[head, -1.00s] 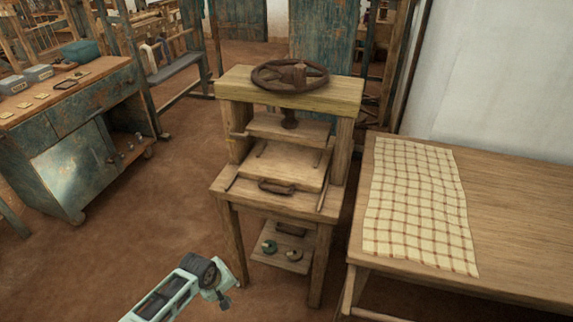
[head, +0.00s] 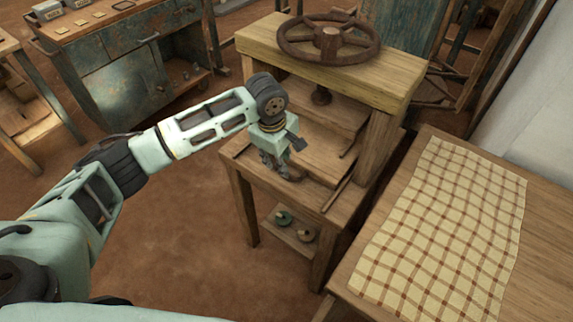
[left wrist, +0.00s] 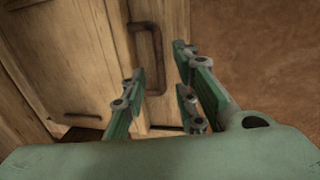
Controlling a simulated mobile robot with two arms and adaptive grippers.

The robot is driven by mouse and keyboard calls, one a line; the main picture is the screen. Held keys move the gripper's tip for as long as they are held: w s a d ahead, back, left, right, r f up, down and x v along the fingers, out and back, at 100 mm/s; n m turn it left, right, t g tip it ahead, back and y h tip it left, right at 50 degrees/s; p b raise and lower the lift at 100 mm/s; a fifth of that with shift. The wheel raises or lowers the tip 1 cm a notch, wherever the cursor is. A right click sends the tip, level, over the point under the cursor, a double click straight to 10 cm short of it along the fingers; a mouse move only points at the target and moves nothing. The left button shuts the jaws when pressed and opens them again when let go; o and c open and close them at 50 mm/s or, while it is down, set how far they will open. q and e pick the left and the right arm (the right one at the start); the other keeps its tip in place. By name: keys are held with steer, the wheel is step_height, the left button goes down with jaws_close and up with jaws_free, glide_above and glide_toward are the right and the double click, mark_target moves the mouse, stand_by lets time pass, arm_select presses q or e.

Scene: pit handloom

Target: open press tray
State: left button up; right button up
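The wooden press (head: 335,60) has a dark wheel (head: 328,40) on its top beam. Its press tray (head: 322,158) is a light wooden board lying on the press's table, under the pressing plate. My left gripper (head: 277,168) is at the tray's front edge and covers the tray handle in the head view. In the left wrist view the dark tray handle (left wrist: 148,50) shows ahead, its near end by the gap between the open fingers (left wrist: 160,92). I cannot tell whether the fingers touch it. My right gripper is not in view.
A table with a checked cloth (head: 440,230) stands close on the press's right. A shelf with small round items (head: 284,217) is below the press table. A blue-green workbench (head: 125,75) stands at back left. Bare floor (head: 185,235) lies in front of the press.

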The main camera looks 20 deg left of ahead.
arm_select(q)
steer(key=f, duration=0.2)
steer(key=w+f, duration=0.1)
steer(key=f, duration=0.1)
steer(key=shift+d, duration=0.25)
steer(key=shift+f, duration=0.45)
jaws_close()
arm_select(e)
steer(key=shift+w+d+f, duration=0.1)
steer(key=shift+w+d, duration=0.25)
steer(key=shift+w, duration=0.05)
arm_select(q)
steer(key=shift+w, duration=0.1)
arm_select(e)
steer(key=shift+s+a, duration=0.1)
